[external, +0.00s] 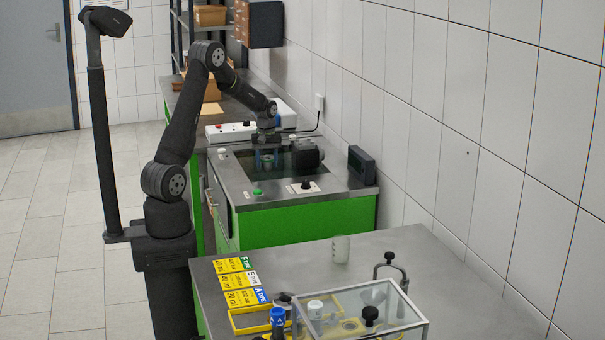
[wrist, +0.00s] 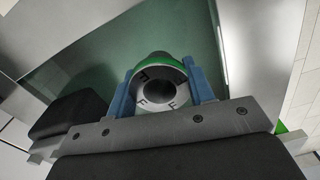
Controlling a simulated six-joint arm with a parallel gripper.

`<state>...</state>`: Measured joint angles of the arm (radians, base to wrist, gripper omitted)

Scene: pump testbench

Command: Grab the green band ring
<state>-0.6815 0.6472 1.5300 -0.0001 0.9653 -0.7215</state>
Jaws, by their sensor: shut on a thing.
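The green band ring (wrist: 150,66) is a grey ring with a green band around its side, a dark centre hole and letters on its face. In the wrist view, the two blue fingers of my gripper (wrist: 161,92) are shut on it, one on each side. In the external view, my gripper (external: 267,161) points down over the dark green recessed basin of the testbench. The ring is small there and partly hidden by the fingers. I cannot tell whether it touches anything beneath it.
A black motor-like unit (external: 306,154) stands close to the right of my gripper. A dark display box (external: 362,165) is farther right. A green button (external: 257,192) and a black knob sit at the bench front. The near table (external: 300,263) holds yellow cards, a beaker and a clear case.

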